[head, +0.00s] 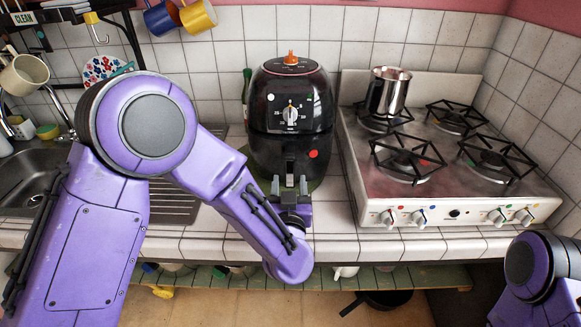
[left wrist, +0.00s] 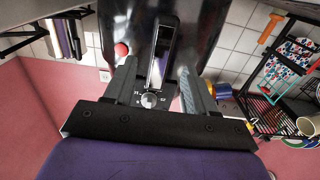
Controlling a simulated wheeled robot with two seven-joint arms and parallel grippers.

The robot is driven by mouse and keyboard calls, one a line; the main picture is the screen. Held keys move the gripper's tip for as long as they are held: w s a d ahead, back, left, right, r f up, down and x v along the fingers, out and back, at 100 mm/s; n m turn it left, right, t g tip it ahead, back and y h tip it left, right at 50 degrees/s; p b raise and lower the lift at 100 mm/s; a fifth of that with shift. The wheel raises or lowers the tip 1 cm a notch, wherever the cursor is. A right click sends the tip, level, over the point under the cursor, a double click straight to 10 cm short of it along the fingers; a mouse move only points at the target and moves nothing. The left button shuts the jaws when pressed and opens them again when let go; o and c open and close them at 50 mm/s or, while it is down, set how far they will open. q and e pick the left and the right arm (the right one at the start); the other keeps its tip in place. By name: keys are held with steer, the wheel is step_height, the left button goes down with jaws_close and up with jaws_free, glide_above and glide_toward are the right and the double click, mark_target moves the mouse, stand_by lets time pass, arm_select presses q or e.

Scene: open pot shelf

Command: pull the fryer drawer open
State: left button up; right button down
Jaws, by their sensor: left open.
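The black air fryer (head: 282,92) stands upright on the tiled counter, with an orange knob on top and a dial on its front. Its drawer (head: 265,150) is the lower front part, with a red dot at the right, and looks closed. The drawer handle (head: 290,168) sticks out at the middle; it also shows in the left wrist view (left wrist: 163,50). My left gripper (head: 290,184) is open at the handle, with one finger on each side of it. Gaps show between fingers and handle in the left wrist view. My right gripper is out of view.
A white gas stove (head: 455,205) with a metal pot (head: 389,92) stands right of the fryer. A sink (head: 30,180) is at the left, partly behind my left arm. The counter's front edge (head: 340,245) lies below the gripper, with a shelf (head: 420,275) underneath.

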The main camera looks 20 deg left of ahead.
mark_target(290, 174)
arm_select(q)
steer(key=p+x, duration=0.1)
steer(key=x, duration=0.4)
steer(key=shift+w+f, duration=0.1)
steer(key=shift+f, duration=0.05)
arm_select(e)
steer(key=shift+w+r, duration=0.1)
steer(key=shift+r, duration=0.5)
